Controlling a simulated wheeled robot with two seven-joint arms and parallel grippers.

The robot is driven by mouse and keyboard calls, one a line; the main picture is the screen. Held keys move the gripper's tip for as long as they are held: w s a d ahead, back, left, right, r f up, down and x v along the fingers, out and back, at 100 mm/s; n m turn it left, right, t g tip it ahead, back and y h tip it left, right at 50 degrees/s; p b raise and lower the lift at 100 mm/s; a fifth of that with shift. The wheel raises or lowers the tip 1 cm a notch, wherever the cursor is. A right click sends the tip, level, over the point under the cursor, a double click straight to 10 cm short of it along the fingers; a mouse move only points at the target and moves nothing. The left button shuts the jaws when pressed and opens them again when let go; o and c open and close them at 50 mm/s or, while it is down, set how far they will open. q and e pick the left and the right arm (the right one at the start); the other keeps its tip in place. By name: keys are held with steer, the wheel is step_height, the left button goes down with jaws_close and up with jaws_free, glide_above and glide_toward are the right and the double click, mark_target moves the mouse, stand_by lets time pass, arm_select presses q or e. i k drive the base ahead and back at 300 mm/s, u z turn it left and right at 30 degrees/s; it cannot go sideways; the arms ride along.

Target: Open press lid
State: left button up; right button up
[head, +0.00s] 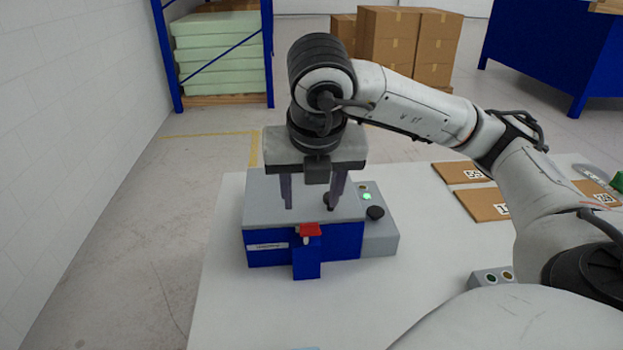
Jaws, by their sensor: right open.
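The press (262,211) stands on the white table, with a grey lid on top and a blue body (270,252). The lid looks closed. A red latch or handle (309,229) sits at the middle of its front edge, above a blue block (306,262). My right gripper (313,203) points down over the press lid, its two fingers apart and empty, behind the red part in the picture. Whether the fingertips touch the lid, I cannot tell. My left gripper is out of view.
A grey side panel with a green light (367,197) and a black knob (375,213) adjoins the press. Brown labelled boards (484,203) lie on the table at right. A small button box (492,277) is near the front. The table (235,310) is clear at front left.

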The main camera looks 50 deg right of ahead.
mark_target(263, 208)
steer(key=k, duration=1.5)
